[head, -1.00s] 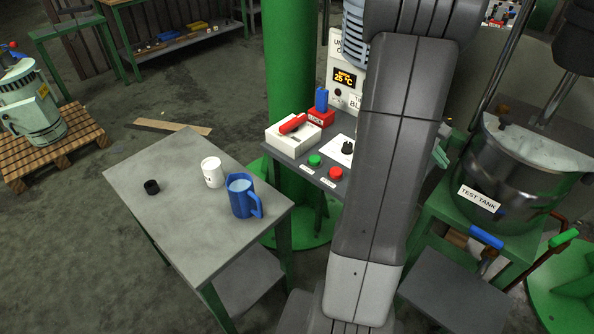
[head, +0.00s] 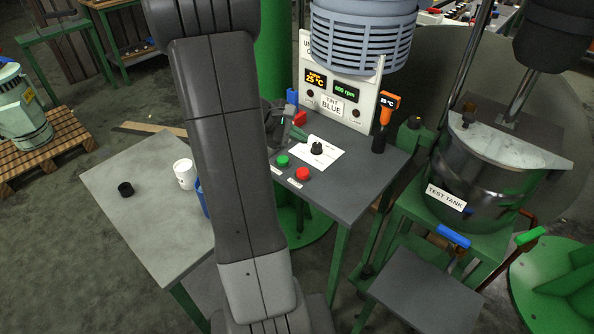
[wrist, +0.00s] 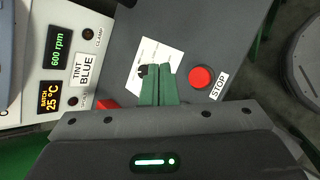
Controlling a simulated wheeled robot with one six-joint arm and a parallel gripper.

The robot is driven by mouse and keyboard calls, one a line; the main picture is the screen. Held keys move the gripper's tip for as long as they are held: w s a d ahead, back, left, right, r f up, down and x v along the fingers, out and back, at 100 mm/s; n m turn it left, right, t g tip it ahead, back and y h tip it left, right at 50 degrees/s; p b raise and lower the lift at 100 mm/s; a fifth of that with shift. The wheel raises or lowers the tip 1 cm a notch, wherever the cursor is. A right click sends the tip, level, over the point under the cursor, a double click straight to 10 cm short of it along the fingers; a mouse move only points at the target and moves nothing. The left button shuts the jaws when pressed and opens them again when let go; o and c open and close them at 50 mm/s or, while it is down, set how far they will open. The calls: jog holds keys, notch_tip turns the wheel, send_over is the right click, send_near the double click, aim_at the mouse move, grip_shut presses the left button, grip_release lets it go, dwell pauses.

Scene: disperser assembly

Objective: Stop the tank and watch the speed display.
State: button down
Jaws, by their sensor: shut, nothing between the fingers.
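The red stop button (head: 303,174) is on the front of the grey control desk (head: 352,200), beside a green button (head: 282,160). The stop button also shows in the wrist view (wrist: 201,77), next to its STOP label. The speed display (head: 346,91) on the white panel reads 600 rpm, clear in the wrist view too (wrist: 59,47). The steel test tank (head: 490,165) stands on a green stand at the right. My gripper (head: 303,134) is over the desk near the black knob (head: 316,149). Its green fingers (wrist: 158,70) are shut and empty, left of the stop button in the wrist view.
An orange-topped handheld device (head: 386,108) stands at the desk's right. My arm partly hides a blue mug (head: 202,198) on the side table (head: 130,215), beside a white cup (head: 184,174). The panel also shows 25 °C and a BLUE tint label (head: 331,106).

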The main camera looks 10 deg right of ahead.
jog(key=shift+f, duration=0.1)
jog(key=b, duration=0.6)
send_over(305, 170)
jog(key=a, duration=0.2)
jog(key=f, duration=0.7)
jog(key=shift+s+f, duration=0.2)
jog(key=shift+f, duration=0.2)
jog(key=shift+f+b, duration=0.4)
jog(key=shift+b, duration=0.05)
jog(key=shift+f, duration=0.1)
dwell(0.6)
jog(key=shift+f+b, duration=0.3)
jog(key=shift+b, duration=0.25)
jog(key=shift+f+b, duration=0.85)
jog(key=shift+f, duration=0.05)
dwell(0.6)
jog(key=shift+r, duration=0.1)
jog(key=shift+r+p, duration=1)
jog(key=shift+r, duration=0.2)
